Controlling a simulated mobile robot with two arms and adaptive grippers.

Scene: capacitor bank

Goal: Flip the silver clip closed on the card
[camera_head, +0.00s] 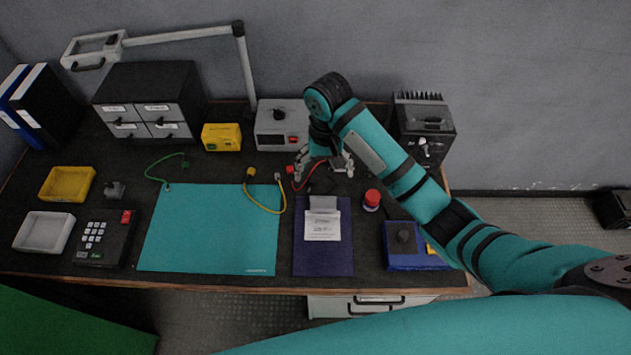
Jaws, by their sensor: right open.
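A white card (322,228) with small print lies on a dark blue board (324,263) on the workbench. The silver clip (323,202) is a small grey plate at the top edge of the card. Whether it is raised or flat is hard to tell at this size. My right gripper (323,174) is open, with its fingers spread apart, just beyond the top of the board and the clip. It appears empty, and I see no contact with the clip. A dark shape between the fingers is unclear. My left gripper is not in view.
A teal mat (210,228) lies left of the board. A red-capped jar (372,199) and a blue box (412,250) stand to the right.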

